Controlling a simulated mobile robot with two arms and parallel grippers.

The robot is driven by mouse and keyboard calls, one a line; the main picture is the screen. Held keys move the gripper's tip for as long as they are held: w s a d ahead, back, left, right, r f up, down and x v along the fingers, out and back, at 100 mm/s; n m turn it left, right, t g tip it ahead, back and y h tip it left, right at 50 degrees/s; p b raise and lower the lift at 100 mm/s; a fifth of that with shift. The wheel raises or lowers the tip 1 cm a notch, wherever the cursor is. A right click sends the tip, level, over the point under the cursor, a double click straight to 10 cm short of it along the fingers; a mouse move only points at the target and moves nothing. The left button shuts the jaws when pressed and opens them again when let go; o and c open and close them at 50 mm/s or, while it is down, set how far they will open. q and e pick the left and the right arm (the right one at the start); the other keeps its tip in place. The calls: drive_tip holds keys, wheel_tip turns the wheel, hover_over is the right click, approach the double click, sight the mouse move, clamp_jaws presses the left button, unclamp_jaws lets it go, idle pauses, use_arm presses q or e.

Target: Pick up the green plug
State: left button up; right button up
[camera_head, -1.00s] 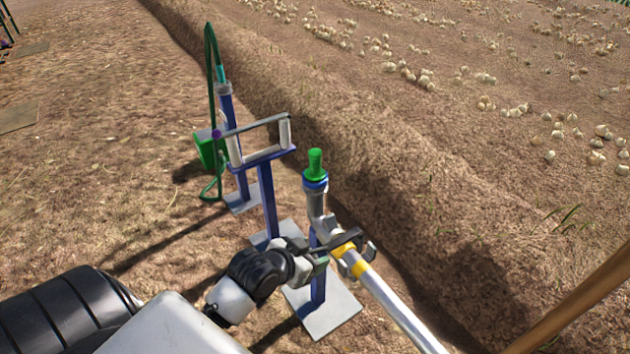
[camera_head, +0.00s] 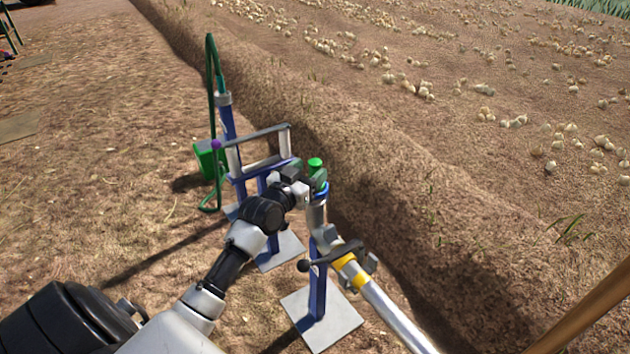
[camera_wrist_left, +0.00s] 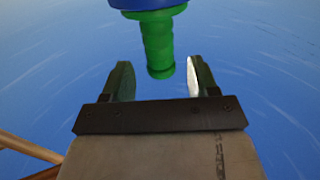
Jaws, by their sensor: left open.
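The green plug (camera_head: 315,163) stands upright in a blue collar (camera_head: 319,194) on top of the grey pipe fitting. My left gripper (camera_head: 309,181) is right at the plug, coming from the left, and hides part of it. In the left wrist view the picture is upside down. There the green plug (camera_wrist_left: 157,42) hangs from the blue collar (camera_wrist_left: 150,4), and its free end is in line with the space between the two fingertips of the open gripper (camera_wrist_left: 158,68). I cannot tell whether a finger touches it. My right gripper is not in view.
Below the plug, a dark lever (camera_head: 332,256) with a ball end sits on the pipe (camera_head: 385,305), which has yellow bands. A grey frame handle (camera_head: 258,135) on a blue post stands just left. A green hose (camera_head: 210,75) on another post rises behind.

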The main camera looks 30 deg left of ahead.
sight(319, 162)
use_arm(q)
drive_tip(key=w+b, duration=0.1)
drive_tip(key=w, duration=0.4)
drive_tip(key=shift+s, duration=0.1)
drive_tip(key=c, duration=1)
drive_tip(key=shift+o, duration=0.2)
